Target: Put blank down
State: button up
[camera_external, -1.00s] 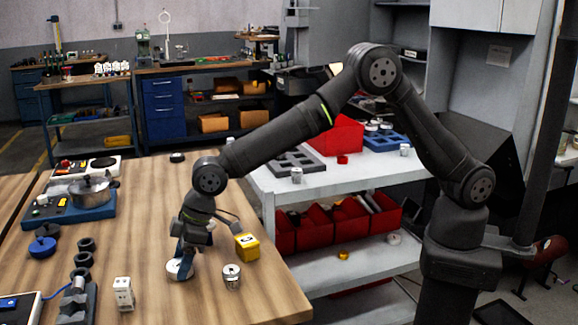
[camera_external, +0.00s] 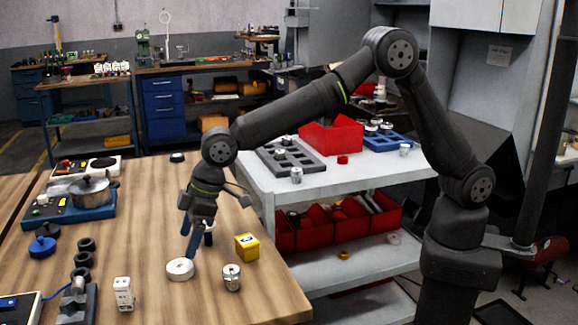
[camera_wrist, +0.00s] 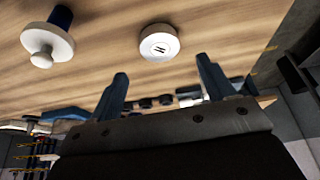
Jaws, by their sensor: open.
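A round white disc (camera_external: 180,268), which I take to be the blank, lies flat on the wooden table. In the wrist view a white disc with a dark mark on its face (camera_wrist: 159,42) shows beyond my fingertips. My gripper (camera_external: 199,246) points down just above and to the right of the disc. Its two blue fingers are apart with nothing between them, as the wrist view also shows (camera_wrist: 162,72). The disc is clear of the fingers.
A yellow box (camera_external: 246,247) and a silver cylinder (camera_external: 231,278) stand right of the disc. A white block (camera_external: 123,294) and dark rings (camera_external: 84,259) are to the left. A grey cart (camera_external: 340,182) stands beyond the table's right edge.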

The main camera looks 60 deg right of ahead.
aim_at(181, 266)
jog(key=v, duration=0.5)
jog(key=shift+s+d+r, duration=0.1)
jog(key=shift+r, duration=0.15)
jog(key=x, duration=1.2)
jog(key=shift+f, duration=0.25)
jog(key=shift+r, duration=1.6)
